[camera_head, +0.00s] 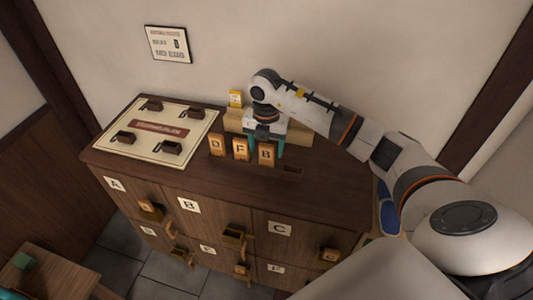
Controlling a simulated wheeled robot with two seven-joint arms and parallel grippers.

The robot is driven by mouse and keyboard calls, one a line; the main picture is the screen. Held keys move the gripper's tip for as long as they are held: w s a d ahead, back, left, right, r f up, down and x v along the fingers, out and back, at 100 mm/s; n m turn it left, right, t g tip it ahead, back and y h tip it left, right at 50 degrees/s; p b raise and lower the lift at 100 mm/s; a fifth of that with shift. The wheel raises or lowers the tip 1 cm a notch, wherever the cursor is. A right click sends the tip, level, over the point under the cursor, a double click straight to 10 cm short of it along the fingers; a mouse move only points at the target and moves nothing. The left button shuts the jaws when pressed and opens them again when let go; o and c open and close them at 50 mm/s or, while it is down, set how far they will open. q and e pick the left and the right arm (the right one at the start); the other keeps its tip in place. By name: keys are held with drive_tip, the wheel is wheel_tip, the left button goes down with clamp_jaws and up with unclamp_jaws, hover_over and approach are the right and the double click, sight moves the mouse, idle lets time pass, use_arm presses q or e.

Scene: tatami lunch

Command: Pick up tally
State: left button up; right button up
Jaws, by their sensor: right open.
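Three wooden tallies stand upright in a row on the dark cabinet top (190,172): one marked D (217,146), one marked F (240,150) and one marked B (267,154). My right gripper (266,147) is open and points down at the row, with its teal fingers at the B tally's two sides. The left finger is partly hidden behind the F and B tallies. I cannot tell whether the fingers touch the B tally. My left gripper is not in view.
A cream board (185,122) with several dark blocks covers the cabinet's left top. Lettered drawers, including C (282,229), face front, some with small boxes or tags. A stool (55,272) stands lower left.

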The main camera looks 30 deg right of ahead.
sight(267, 159)
drive_tip(key=shift+s+f+p, duration=0.2)
drive_tip(key=shift+f+p, duration=0.1)
drive_tip(key=shift+f, duration=0.7)
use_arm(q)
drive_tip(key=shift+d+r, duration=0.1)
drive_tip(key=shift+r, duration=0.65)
use_arm(e)
drive_tip(key=shift+w+f, duration=0.15)
drive_tip(key=shift+f, duration=0.3)
drive_tip(key=shift+c, duration=0.5)
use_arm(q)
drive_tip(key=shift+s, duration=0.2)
use_arm(e)
drive_tip(key=c, duration=0.9)
drive_tip(key=shift+r, duration=0.1)
drive_tip(key=shift+c, duration=0.3)
